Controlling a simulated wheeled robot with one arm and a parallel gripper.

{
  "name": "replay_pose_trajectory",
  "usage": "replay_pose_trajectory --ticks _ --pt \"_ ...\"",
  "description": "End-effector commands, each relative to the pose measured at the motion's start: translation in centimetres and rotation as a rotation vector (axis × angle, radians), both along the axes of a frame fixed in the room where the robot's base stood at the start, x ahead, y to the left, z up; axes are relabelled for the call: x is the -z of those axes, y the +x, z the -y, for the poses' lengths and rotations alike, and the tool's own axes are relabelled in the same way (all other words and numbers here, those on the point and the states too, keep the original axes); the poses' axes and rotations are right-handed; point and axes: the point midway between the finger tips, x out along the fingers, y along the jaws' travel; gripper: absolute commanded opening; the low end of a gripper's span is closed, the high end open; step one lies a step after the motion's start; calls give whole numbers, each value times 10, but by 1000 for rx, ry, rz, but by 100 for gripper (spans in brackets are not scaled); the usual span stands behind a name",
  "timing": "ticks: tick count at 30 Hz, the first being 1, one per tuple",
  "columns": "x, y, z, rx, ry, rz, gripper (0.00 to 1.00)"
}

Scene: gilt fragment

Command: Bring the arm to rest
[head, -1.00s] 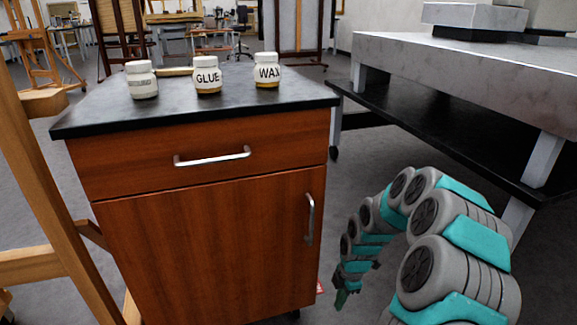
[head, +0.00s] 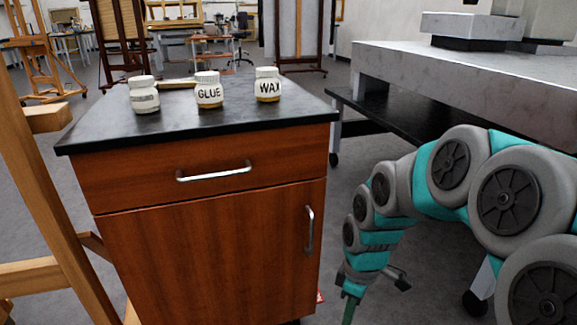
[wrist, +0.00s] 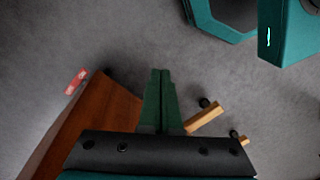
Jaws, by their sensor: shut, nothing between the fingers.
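My gripper (head: 349,309) hangs low beside the right side of the wooden cabinet (head: 215,245) in the head view, pointing down. In the wrist view, the green fingers of my gripper (wrist: 161,75) are together with nothing between them, above the grey floor. The cabinet (wrist: 85,125) shows at the lower left of the wrist view, apart from the fingertips. My grey and teal arm bends down from the right side of the head view.
On the cabinet's black top stand a jar (head: 144,96), a glue jar (head: 209,91) and a wax jar (head: 268,86). A grey table (head: 470,75) stands at the right, close to my arm. A wooden easel (head: 50,190) stands at the left. A red-and-white item (wrist: 75,81) lies by the cabinet.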

Motion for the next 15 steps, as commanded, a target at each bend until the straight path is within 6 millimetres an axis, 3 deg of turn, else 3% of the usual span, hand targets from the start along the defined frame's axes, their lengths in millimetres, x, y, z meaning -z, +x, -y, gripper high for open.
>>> replay_pose_trajectory --ticks 1,6,15 --pt "-15 -14 2 62 -17 -1 0" --pt "-46 -64 8 300 -73 -31 0" --pt "-84 -152 19 748 -164 -66 0"
